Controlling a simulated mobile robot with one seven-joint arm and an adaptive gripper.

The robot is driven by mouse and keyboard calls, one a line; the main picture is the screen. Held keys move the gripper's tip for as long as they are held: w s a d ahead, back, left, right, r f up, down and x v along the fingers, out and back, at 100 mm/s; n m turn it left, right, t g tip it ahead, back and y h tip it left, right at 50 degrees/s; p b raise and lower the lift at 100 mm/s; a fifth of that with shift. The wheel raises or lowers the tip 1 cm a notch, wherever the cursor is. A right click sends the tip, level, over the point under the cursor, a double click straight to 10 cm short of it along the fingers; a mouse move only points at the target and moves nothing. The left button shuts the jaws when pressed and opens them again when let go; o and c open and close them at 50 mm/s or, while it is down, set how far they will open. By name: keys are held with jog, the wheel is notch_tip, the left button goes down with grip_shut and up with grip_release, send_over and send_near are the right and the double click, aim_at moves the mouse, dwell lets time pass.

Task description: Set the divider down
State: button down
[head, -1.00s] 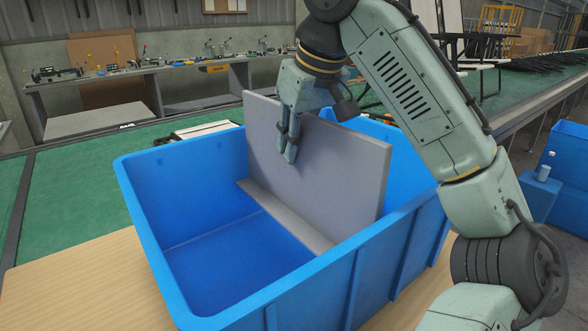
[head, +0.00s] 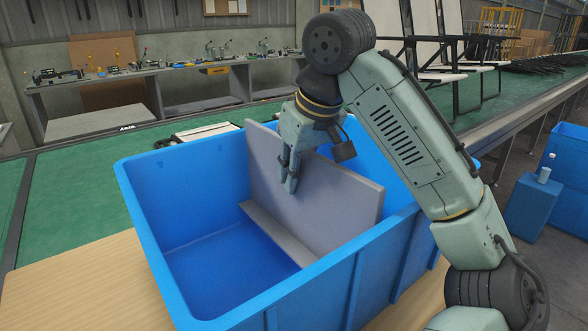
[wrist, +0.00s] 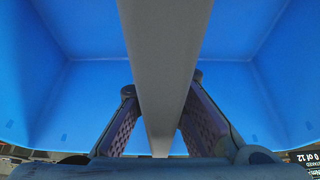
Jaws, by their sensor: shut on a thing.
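The divider is a grey panel (head: 320,195) with a foot strip along its lower edge. It stands inside the blue crate (head: 140,215), across its middle, tilted slightly. My gripper (head: 289,185) is shut on the divider's upper edge, one finger on each side. In the wrist view the divider (wrist: 165,60) runs between the two fingers (wrist: 160,125), with blue crate walls on both sides. Whether the divider's bottom touches the crate floor is hard to tell. The far side of the divider is hidden.
The crate stands on a light wooden surface (head: 80,280) beside a green mat (head: 80,180). A workbench with tools (head: 150,75) is behind. Another blue bin (head: 565,165) stands at the right. The crate's left compartment is empty.

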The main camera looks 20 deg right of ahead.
jog(key=c, duration=1.7)
grip_release()
jog(key=v, duration=1.3)
jog(key=shift+w+a+r+b, duration=0.1)
jog(key=shift+w+r+b, duration=0.05)
jog(key=shift+b, duration=0.15)
